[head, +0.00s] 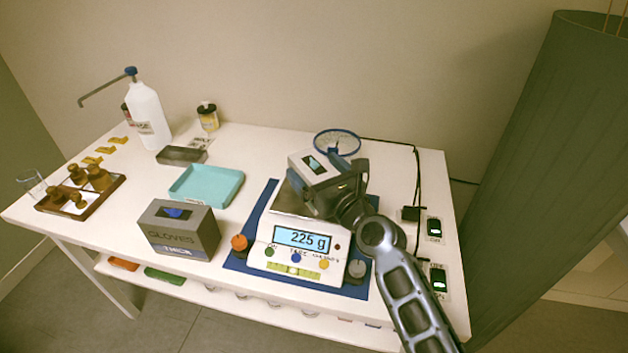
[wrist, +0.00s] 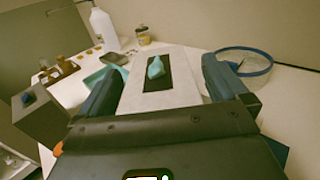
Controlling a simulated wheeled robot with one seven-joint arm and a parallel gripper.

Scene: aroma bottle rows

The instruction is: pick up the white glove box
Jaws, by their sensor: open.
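The white glove box (head: 307,159) stands on the pan of the scale (head: 297,241). It has a dark slot in its top with a teal glove poking out. The scale display reads 225 g. My gripper (head: 328,178) is open, over the near part of the box, and hides much of its front and side. In the wrist view, the white glove box (wrist: 190,93) lies between the two fingers of my gripper (wrist: 162,68), one on each side. I cannot tell whether they touch it. A dark grey box marked GLOVES (head: 178,230) stands apart, to the left of the scale.
The scale sits on a blue mat (head: 262,208). A teal tray (head: 206,186) lies to the left, a blue-rimmed round strainer (head: 337,143) behind. A white pump bottle (head: 148,115) and a wooden tray (head: 80,197) with brown bottles stand farther left. Black devices and cables lie right.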

